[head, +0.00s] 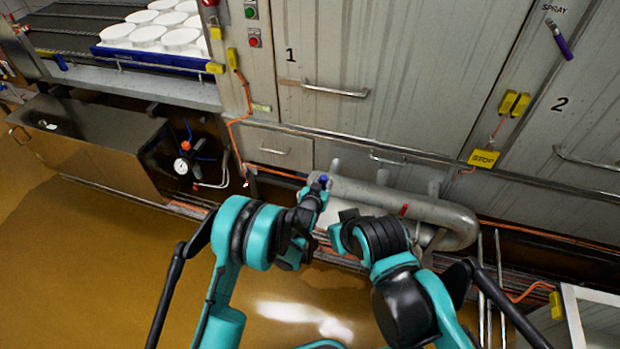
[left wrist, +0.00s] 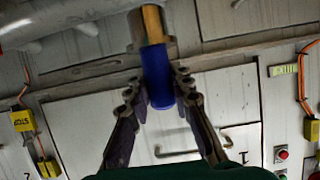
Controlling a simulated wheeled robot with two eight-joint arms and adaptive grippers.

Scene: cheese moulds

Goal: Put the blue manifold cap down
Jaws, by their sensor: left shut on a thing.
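The blue manifold cap (left wrist: 157,75) is a blue cylinder between the two fingers of my left gripper (left wrist: 160,92), which is shut on it. A brass-coloured stem (left wrist: 152,24) shows in line with the cap's far end; I cannot tell whether they are joined. In the head view a little of the blue cap (head: 323,180) shows at the tip of my left gripper (head: 317,190), at the left end of the grey pipe manifold (head: 400,203). My right gripper (head: 342,228) is close by on the right, its fingers not clear.
Steel cabinet doors (head: 400,60) stand behind. A gauge (head: 181,166) is in the recess at left. White moulds fill a blue tray (head: 150,57) on the conveyor. The brown floor at left is clear.

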